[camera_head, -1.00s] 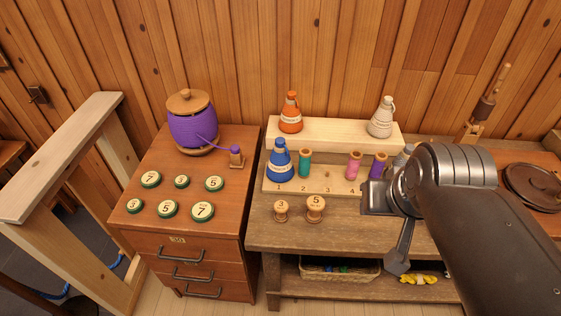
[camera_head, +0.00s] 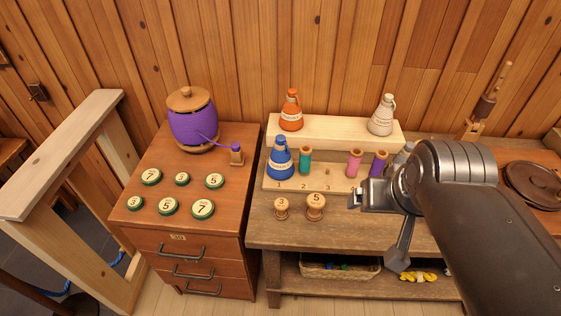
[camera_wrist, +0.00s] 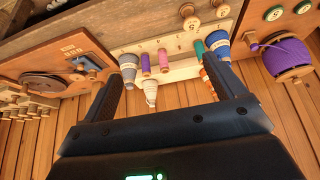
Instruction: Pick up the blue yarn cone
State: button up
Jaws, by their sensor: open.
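The blue yarn cone (camera_head: 281,162) stands upright at the left end of the light wooden step board, on its lower level. It has a pale label band. In the wrist view the blue cone (camera_wrist: 217,43) shows upside down, just beyond the tip of the right finger, which covers part of it. My gripper (camera_head: 354,199) is to the right of the cone in the head view, at the board's front right, apart from it. Its two fingers (camera_wrist: 168,76) are spread wide with nothing held between them.
A teal spool (camera_head: 305,160) stands close beside the cone. Pink (camera_head: 354,163) and purple (camera_head: 378,165) spools stand farther right. An orange cone (camera_head: 291,112) and a cream cone (camera_head: 382,117) stand on the upper level. Two wooden spools (camera_head: 315,206) stand in front.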

jog(key=shift+w, duration=0.1)
jog(key=n+g, duration=0.6)
send_over(279, 137)
notch_tip(279, 137, down, 11)
jog(key=shift+f, duration=0.2)
notch_tip(279, 137, down, 5)
jog(key=shift+r, duration=0.15)
jog(key=shift+w+d+f, duration=0.1)
jog(key=shift+f, duration=1.45)
jog(key=shift+d+f, duration=0.1)
jog(key=shift+f, duration=1.4)
